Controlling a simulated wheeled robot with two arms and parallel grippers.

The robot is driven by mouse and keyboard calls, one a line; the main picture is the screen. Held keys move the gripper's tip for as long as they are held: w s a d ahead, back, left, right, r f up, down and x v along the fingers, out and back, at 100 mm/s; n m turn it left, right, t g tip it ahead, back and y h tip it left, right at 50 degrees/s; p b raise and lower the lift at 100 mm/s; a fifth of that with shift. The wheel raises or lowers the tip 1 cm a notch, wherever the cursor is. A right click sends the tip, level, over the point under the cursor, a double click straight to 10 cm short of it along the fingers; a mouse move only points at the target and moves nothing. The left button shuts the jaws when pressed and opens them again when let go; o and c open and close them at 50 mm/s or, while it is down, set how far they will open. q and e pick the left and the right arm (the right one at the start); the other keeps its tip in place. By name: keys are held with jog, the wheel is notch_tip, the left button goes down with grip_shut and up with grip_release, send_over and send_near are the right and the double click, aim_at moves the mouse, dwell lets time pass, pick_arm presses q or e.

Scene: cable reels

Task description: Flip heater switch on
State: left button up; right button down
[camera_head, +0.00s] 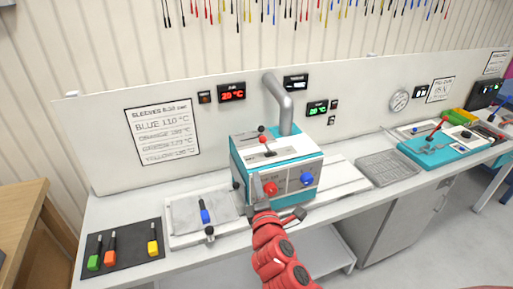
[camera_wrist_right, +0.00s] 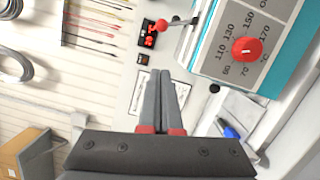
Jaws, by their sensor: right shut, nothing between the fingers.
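The heater (camera_head: 240,158) is a white and teal box on the bench, with a red knob (camera_head: 270,188) and a blue knob (camera_head: 306,179) on its front. A red-tipped lever (camera_head: 264,141) stands on its top; a red-ball lever (camera_wrist_right: 176,20) also shows in the right wrist view. There the red knob (camera_wrist_right: 245,50) sits on a temperature dial. My right gripper (camera_head: 256,178) is shut and empty in front of the heater's left part, beside the red knob. In the wrist view its fingertips (camera_wrist_right: 160,73) are apart from the lever. My left gripper is not in view.
A grey pipe (camera_head: 285,105) rises behind the heater. A tray with a blue-handled tool (camera_head: 205,214) lies left of it, and a black mat (camera_head: 125,264) with coloured tools farther left. Red displays (camera_head: 232,93) hang on the back panel.

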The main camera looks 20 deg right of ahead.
jog(key=b, duration=0.2)
send_near(266, 145)
jog(key=w+a, duration=0.1)
jog(key=w+a+r, duration=0.1)
jog(key=a, duration=0.1)
jog(key=w+a, duration=0.2)
jog(key=shift+r, duration=0.35)
jog(key=w+d+p, duration=0.2)
jog(key=d, duration=0.1)
jog(key=shift+r, duration=0.2)
jog(key=shift+w+d, duration=0.1)
